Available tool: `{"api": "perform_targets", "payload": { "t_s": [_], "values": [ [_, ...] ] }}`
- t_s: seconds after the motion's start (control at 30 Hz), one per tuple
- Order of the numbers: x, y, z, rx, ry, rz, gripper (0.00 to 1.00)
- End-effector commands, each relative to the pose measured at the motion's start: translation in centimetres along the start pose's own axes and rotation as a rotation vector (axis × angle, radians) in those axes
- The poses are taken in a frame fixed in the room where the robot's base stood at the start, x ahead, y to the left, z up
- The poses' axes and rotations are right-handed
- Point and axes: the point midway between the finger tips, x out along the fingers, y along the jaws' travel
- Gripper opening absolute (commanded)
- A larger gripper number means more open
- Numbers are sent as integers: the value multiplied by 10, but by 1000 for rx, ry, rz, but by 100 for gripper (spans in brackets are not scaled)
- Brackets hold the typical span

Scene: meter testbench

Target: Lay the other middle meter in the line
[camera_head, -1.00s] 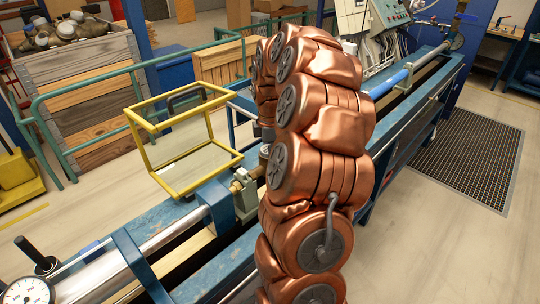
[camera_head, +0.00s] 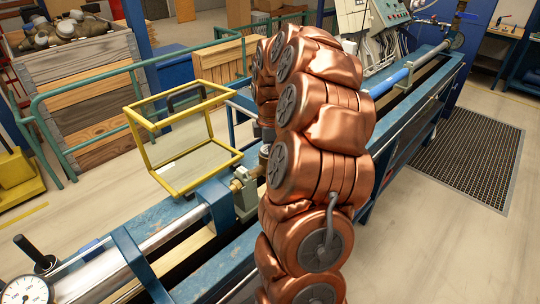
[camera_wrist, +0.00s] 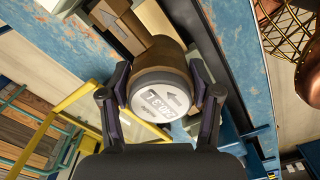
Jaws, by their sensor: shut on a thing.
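In the wrist view my gripper (camera_wrist: 161,88) is shut on a meter (camera_wrist: 163,60) with a brass-coloured round body. Its pale round face shows digits and a dark arrow. The two fingers press on opposite sides of the body, over the blue bench. In the head view my copper arm hides the gripper and most of the meter. A brass fitting (camera_head: 238,184) on the bench line shows just left of the arm. I cannot tell whether the held meter touches the line or its supports.
A yellow frame with clear panels (camera_head: 184,190) stands left of the line. The blue bench (camera_head: 190,254) runs diagonally, with a dial gauge (camera_head: 27,291) at its near end. A green railing (camera_head: 55,152) and a wooden crate (camera_head: 90,95) stand behind. The floor at right is clear around a dark grate (camera_head: 468,155).

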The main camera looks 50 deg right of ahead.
Motion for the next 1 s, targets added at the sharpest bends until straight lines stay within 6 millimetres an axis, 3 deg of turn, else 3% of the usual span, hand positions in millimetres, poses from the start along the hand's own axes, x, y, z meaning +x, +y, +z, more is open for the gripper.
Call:
{"api": "perform_targets", "payload": {
  "t_s": [0.23,0.27,0.53,1.0],
  "values": [
    [0,0,0,0,0,2,0],
    [0,0,0,0,0,2,64],
    [0,0,0,0,0,1,92],
    [-4,0,0,0,0,1,92]
  ]
}}
